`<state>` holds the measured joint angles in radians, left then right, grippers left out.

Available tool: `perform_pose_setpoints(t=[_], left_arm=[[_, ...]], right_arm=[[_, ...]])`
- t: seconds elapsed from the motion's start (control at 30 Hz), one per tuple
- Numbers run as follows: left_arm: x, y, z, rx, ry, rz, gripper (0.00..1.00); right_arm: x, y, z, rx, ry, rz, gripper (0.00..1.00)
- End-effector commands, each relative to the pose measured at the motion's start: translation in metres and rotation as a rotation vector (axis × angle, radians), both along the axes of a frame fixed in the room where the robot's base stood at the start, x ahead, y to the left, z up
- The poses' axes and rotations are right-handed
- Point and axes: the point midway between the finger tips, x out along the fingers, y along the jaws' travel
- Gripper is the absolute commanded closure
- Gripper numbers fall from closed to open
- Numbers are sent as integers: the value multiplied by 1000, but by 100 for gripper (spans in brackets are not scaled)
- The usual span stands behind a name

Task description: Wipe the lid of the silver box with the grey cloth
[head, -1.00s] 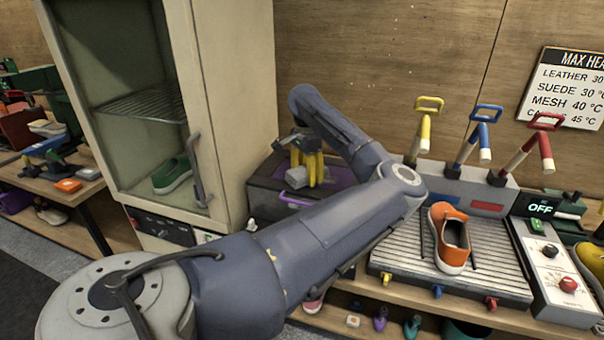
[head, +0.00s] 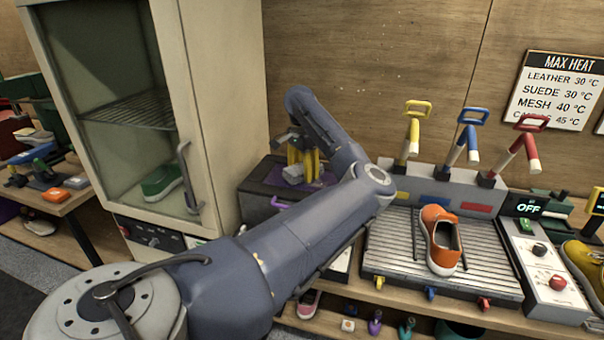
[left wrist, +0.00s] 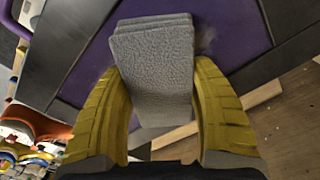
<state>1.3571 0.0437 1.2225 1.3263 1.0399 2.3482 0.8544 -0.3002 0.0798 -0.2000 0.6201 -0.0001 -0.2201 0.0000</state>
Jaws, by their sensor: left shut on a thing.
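The silver box (head: 262,187) stands right of the cabinet and looks dark grey. Its lid has a purple panel (left wrist: 248,30) and there is a purple handle (head: 279,205) at the front. My left gripper (head: 305,165), with yellow fingers, is over the lid, shut on the folded grey cloth (head: 292,174). In the left wrist view the cloth (left wrist: 152,65) sits between both fingers and covers part of the purple panel. A faint pale smudge shows beside the cloth. I cannot tell whether the cloth touches the lid. My right gripper is not in view.
A tall cabinet (head: 225,100) with a glass door stands left of the box. To the right is a ribbed rack (head: 390,250) with an orange shoe (head: 440,240) and coloured-handled levers behind it. My left arm crosses in front of the box and rack.

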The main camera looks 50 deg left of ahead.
Motion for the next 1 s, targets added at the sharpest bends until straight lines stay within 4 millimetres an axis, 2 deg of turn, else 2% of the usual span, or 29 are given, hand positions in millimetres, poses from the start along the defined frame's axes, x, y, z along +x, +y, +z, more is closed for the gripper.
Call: perform_pose_setpoints(t=[0.3, 0.6, 1.0], left_arm=[[20, 12, 0, -1, 2, -2, 75], [30, 16, 1, -1, 1, -1, 75], [38, 1, -1, -1, 1, -1, 75]], right_arm=[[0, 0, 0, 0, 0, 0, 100], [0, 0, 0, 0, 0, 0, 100], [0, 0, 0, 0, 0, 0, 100]])
